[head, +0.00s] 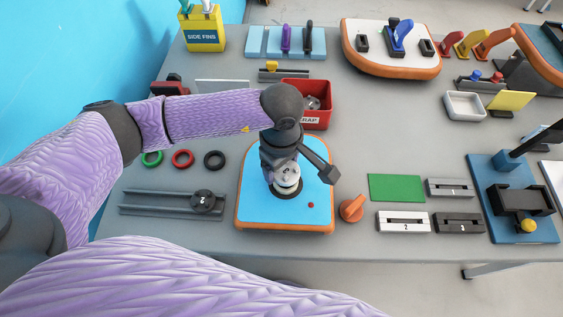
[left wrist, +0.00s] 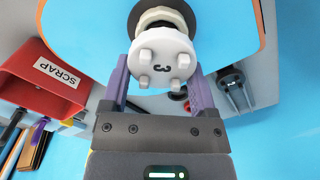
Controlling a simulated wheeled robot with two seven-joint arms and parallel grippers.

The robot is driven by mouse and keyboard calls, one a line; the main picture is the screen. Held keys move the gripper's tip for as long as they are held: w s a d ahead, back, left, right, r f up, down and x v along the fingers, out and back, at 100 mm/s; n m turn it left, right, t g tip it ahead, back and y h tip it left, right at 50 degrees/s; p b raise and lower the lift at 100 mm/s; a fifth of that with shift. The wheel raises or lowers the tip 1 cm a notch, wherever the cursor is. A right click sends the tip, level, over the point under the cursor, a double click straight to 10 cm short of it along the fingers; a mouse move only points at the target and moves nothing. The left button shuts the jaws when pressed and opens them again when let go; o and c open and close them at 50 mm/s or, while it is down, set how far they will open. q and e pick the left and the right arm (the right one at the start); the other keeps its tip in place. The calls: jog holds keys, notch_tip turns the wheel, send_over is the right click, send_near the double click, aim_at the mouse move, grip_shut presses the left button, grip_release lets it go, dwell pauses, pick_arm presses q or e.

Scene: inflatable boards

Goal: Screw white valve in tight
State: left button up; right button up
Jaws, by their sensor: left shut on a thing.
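The white valve (head: 286,183) stands on the blue inflatable board (head: 257,203) with an orange edge, near the table's front. In the left wrist view, the valve (left wrist: 162,52) has stubby lugs and a number on its face, and its cream-coloured neck meets a dark round fitting (left wrist: 160,13) on the board. My left gripper (head: 285,176) points down over the valve and is shut on it, one purple finger on each side. The head view does not show how deep the valve sits. My right gripper is not in view.
A red scrap bin (head: 320,117) stands just behind the board. Green, red and black rings (head: 183,159) and a dark rail with a round knob (head: 203,201) lie left. An orange knob (head: 352,208) and numbered blocks (head: 403,222) lie right. Grey table shows between them.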

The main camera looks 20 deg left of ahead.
pick_arm(q)
jog(key=shift+f+b, duration=1.1)
jog(key=shift+b, duration=0.05)
dwell(0.4)
jog(key=o, duration=1.1)
notch_tip(320, 180, up, 10)
jog(key=shift+r+p, duration=0.1)
jog(key=shift+p, duration=0.75)
